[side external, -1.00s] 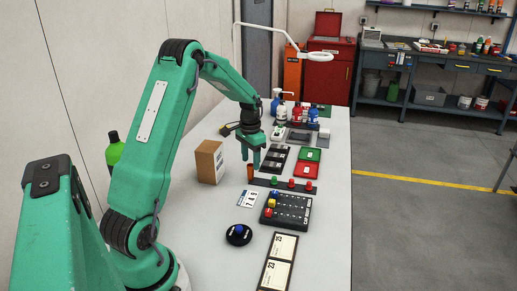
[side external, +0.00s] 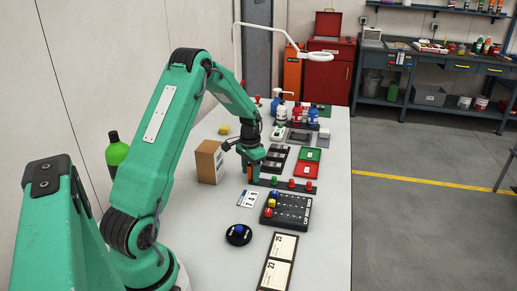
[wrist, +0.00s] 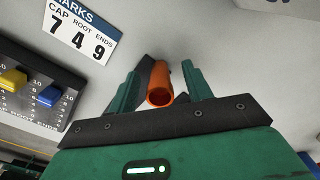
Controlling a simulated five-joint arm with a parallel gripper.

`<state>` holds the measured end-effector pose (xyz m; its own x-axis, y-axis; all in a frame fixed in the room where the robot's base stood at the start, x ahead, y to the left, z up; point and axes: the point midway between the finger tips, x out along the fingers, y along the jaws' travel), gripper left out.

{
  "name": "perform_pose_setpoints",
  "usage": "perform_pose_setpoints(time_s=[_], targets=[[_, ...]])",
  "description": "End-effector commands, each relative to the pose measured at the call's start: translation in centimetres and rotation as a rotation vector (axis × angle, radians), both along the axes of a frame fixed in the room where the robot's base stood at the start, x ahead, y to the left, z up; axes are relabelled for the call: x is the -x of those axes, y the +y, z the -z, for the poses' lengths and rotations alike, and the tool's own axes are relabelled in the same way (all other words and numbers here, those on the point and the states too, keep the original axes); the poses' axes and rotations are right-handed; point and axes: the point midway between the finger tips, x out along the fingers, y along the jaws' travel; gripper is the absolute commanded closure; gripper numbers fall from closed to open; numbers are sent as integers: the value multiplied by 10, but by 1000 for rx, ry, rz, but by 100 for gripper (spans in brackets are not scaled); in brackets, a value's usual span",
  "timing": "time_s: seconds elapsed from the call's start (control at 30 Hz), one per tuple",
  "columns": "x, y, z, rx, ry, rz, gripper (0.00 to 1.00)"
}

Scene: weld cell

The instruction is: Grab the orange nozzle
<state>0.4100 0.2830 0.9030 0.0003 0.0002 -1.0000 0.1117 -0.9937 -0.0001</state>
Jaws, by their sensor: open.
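The orange nozzle (wrist: 159,86) is a short hollow tube, with its open end facing the camera in the wrist view. It lies between the two green fingers of my gripper (wrist: 167,72), which stand open on either side of it. A gap shows on the right; on the left, I cannot tell whether the finger touches. In the side external view my gripper (side external: 250,164) is low over the table, and a sliver of the nozzle (side external: 249,174) shows between the fingers. The rest of it is hidden.
A cardboard box (side external: 209,161) stands close to the left of my gripper. A row of colored knobs (side external: 291,183) lies to the right. A white number card (side external: 247,199) and a black board with colored pegs (side external: 287,212) lie nearer the camera.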

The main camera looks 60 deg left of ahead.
Motion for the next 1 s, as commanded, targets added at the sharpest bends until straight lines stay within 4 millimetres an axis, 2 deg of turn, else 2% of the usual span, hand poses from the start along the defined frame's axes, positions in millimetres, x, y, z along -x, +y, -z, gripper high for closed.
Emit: perform_pose_setpoints(time_s=[0.3, 0.37, 0.57, 1.0], targets=[[0, 0, 0, 0, 0, 0, 50], [0, 0, 0, 0, 0, 0, 60], [0, 0, 0, 0, 0, 0, 99], [0, 0, -7, -1, -1, 0, 99]])
